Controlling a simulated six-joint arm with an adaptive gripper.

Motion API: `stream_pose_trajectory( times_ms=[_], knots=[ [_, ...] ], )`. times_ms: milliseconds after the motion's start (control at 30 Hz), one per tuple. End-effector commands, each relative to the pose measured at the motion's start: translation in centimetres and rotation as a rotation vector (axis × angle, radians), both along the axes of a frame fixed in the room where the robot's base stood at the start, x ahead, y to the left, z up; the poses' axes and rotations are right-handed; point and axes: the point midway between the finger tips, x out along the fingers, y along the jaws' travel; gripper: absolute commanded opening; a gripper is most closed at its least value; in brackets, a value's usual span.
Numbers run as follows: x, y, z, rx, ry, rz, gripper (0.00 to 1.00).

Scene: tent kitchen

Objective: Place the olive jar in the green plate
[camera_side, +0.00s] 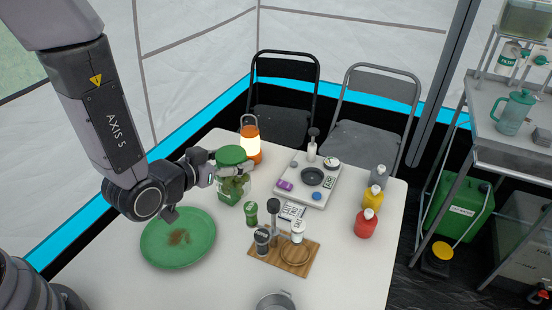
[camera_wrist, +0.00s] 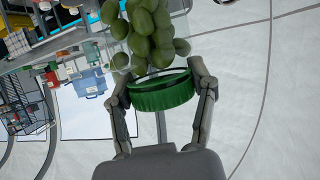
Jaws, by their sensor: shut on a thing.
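The olive jar (camera_side: 232,188) is a clear jar of green olives with a green lid. My gripper (camera_side: 212,168) is shut on it near the lid, coming from the left in the side view. In the wrist view the green lid (camera_wrist: 162,92) sits between my two gripper fingers (camera_wrist: 160,98), with the olives (camera_wrist: 150,35) beyond it. The jar looks upright in the side view; I cannot tell whether its base touches the table. The green plate (camera_side: 158,252) lies on the table to the left and nearer the camera, with a brown patch in its middle.
A lit orange lantern (camera_side: 250,140) stands just behind the jar. A green-topped shaker (camera_side: 252,214) and a wooden board (camera_side: 270,256) with grinders are to the right and front. A white tray (camera_side: 318,196) and several squeeze bottles (camera_side: 366,224) stand further right. Table around the plate is clear.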

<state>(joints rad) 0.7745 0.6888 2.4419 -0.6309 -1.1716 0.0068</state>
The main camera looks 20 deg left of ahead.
Motion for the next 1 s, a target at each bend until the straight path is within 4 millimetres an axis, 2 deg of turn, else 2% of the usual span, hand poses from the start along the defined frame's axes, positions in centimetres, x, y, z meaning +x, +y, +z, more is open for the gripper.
stream_pose_trajectory(
  times_ms=[33,100,200,500,733,1000],
  knots=[
    [0.1,2.1,0.0,0.000,0.000,0.079,0.16],
    [0.0,4.7,0.1,-0.001,-0.001,0.184,0.16],
    [-0.3,7.9,0.2,-0.001,-0.003,0.308,0.16],
    [-1.9,13.9,0.7,-0.003,-0.004,0.551,0.16],
    [-1.8,13.7,-2.5,0.001,-0.001,0.544,0.15],
    [-1.8,13.7,-7.1,0.001,0.000,0.542,0.15]
  ],
)
